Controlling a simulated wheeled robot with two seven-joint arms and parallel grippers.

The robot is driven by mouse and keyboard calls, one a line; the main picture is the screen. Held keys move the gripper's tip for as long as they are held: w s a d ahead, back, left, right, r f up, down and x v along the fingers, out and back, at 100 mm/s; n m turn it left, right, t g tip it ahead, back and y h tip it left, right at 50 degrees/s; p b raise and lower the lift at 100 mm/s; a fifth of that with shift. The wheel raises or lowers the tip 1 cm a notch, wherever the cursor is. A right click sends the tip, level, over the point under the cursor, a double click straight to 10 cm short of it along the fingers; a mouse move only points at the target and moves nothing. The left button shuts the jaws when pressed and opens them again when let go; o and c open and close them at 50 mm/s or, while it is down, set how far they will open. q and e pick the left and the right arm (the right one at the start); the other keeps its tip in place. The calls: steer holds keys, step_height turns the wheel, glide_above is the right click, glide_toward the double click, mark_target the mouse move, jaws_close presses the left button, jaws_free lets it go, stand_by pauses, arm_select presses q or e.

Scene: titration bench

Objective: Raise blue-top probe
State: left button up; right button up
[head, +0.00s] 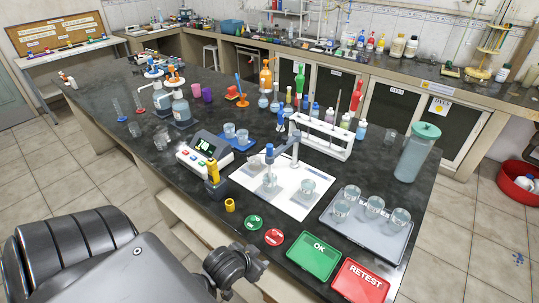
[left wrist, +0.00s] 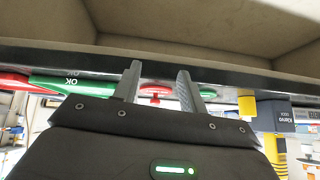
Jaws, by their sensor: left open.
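The blue-top probe (head: 269,155) stands upright in the stand (head: 294,145) on a white board, a beaker (head: 270,184) at its lower end. Where its tip ends I cannot tell. My left gripper (head: 243,284) is in front of the bench's near edge, low and well apart from the probe. In the left wrist view its two fingers (left wrist: 158,88) are spread with nothing between them. The probe cannot be made out in that view. My right gripper is not in view.
The green OK tray (head: 314,257), red RETEST tray (head: 361,283), round red button (head: 273,237) and green button (head: 253,223) line the near edge. A yellow-topped holder (head: 214,178) and meter (head: 203,152) stand left of the board. A beaker tray (head: 363,240) is at right.

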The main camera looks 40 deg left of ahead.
arm_select(q)
step_height(320, 180, up, 4)
steer(key=n+t+y, duration=0.2)
steer(key=t, duration=0.8)
glide_toward(268, 149)
steer(key=w, duration=0.1)
steer(key=w+p, duration=0.1)
steer(key=w, duration=0.1)
steer(key=w+a+p, duration=0.1)
steer(key=w, duration=0.2)
steer(key=w+p, duration=0.1)
steer(key=w, duration=0.2)
steer(key=shift+w+a+f, duration=0.15)
steer(key=shift+w+a, duration=0.1)
steer(key=shift+a, duration=0.05)
steer(key=shift+w+a+f+p, duration=0.1)
steer(key=shift+w+p, duration=0.25)
steer(key=shift+w, duration=0.45)
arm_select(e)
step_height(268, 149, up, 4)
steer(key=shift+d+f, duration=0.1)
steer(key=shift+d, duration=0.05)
arm_select(q)
jaws_close()
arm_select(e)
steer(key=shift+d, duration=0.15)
